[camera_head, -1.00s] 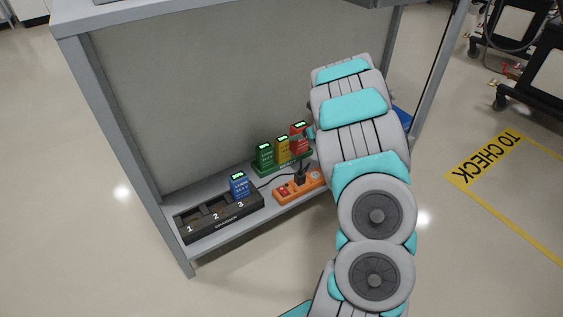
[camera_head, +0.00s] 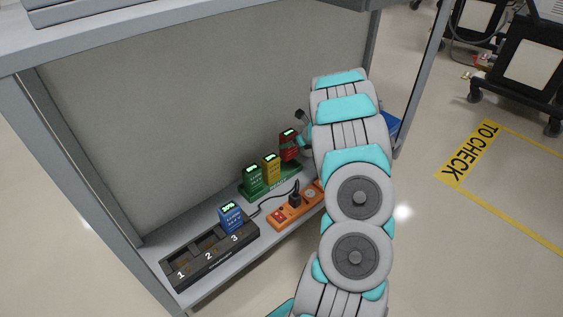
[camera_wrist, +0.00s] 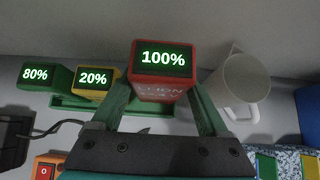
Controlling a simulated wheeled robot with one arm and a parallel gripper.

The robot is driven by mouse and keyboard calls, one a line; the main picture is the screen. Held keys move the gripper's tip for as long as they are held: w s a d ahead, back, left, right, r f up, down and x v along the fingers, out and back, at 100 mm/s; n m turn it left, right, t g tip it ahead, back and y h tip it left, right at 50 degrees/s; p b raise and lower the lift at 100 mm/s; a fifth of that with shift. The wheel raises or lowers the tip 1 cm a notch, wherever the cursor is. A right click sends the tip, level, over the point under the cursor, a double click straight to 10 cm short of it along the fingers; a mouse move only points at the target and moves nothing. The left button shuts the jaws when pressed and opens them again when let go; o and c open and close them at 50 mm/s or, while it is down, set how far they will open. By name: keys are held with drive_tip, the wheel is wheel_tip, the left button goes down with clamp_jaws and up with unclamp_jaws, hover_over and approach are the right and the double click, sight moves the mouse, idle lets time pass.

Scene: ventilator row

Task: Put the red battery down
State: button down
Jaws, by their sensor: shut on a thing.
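The red battery (camera_head: 289,143), its display reading 100% in the wrist view (camera_wrist: 162,88), is upright between the fingers of my gripper (camera_wrist: 163,108). My gripper is shut on it. It is at the right end of the green tray (camera_head: 248,196) and looks slightly raised above it; its underside is hard to see. A yellow battery (camera_head: 271,168), reading 20%, and a green battery (camera_head: 252,180), reading 80%, stand on the tray to its left. A black charger (camera_head: 212,263) with slots 1, 2 and 3 lies at the shelf's left; a blue battery (camera_head: 231,217) sits in slot 3.
An orange power strip (camera_head: 283,217) with a plugged cable lies in front of the tray. A white mug (camera_wrist: 243,82) stands close right of my gripper. The cabinet's back panel (camera_head: 190,110) is behind the batteries. Slots 1 and 2 look empty.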

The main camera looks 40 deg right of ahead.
sight(292, 154)
drive_tip(key=shift+f+b, duration=0.35)
drive_tip(key=shift+f, duration=2.8)
drive_tip(key=shift+f, duration=0.15)
unclamp_jaws()
